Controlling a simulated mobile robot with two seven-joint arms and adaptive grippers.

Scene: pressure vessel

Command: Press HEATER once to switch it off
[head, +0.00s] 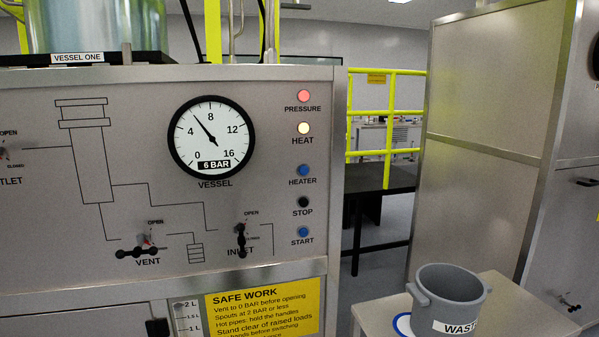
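The HEATER button (303,170) is a small blue round button on the grey control panel (140,85), right of the gauge. Its label reads HEATER just below it. Above it the HEAT lamp (303,128) glows pale yellow and the PRESSURE lamp (303,96) glows red. Below it are the black STOP button (303,202) and the blue START button (303,232). The round VESSEL gauge (211,137) is marked 6 BAR, with its needle between 4 and 8. Neither of my grippers is in view.
The VENT valve (140,251) and INLET valve (241,241) have black handles on the lower panel. A yellow SAFE WORK sign (262,313) is below. A grey WASTE pot (452,296) stands on a small table (510,310) at right. Yellow railings (390,110) stand behind.

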